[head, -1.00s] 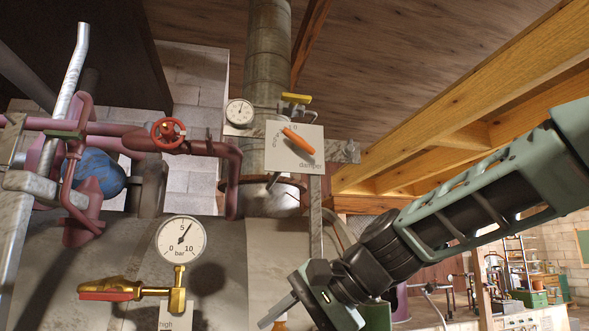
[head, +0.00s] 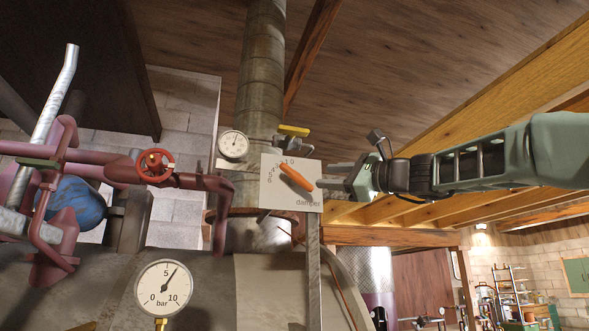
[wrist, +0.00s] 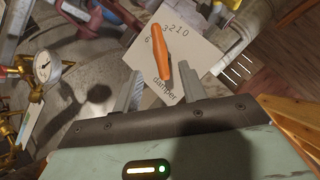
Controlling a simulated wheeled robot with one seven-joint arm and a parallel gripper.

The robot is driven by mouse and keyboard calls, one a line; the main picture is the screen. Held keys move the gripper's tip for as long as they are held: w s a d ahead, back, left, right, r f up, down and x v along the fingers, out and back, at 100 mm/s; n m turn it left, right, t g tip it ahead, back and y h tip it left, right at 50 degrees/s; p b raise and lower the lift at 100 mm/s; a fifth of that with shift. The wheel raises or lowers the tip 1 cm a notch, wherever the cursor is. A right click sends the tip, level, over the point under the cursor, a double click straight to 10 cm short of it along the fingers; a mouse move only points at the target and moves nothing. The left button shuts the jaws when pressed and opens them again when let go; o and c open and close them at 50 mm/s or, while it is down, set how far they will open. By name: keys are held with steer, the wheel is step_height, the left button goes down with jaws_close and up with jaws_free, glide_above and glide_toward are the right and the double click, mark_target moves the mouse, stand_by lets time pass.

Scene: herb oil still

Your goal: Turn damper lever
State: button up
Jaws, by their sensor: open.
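The damper lever (head: 296,177) is an orange handle on a white plate (head: 306,167) marked with numbers and the word "damper". In the head view it slants from upper left to lower right. My gripper (head: 330,174) is open just right of the plate, its fingers pointing at the lever. In the wrist view the lever (wrist: 160,52) lies ahead, between the lines of my two open fingers (wrist: 174,78). I cannot tell whether a finger touches it.
A yellow-handled valve (head: 293,130) and a round dial (head: 233,145) sit just above the plate. The flue pipe (head: 261,70) rises behind it. A red handwheel (head: 154,165) and a pressure gauge (head: 164,288) are to the left. Wooden beams (head: 480,110) run at the right.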

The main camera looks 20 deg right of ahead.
mark_target(299, 175)
steer(key=p+x, duration=0.2)
steer(key=x, duration=0.3)
steer(key=p+x, duration=0.3)
steer(key=x, duration=0.1)
steer(key=shift+w+a+r, duration=0.2)
steer(key=shift+w+r, duration=0.1)
steer(key=shift+w+a+p, duration=0.3)
steer(key=shift+w+a, duration=0.1)
steer(key=shift+w, duration=0.15)
steer(key=shift+c, duration=0.3)
jaws_close()
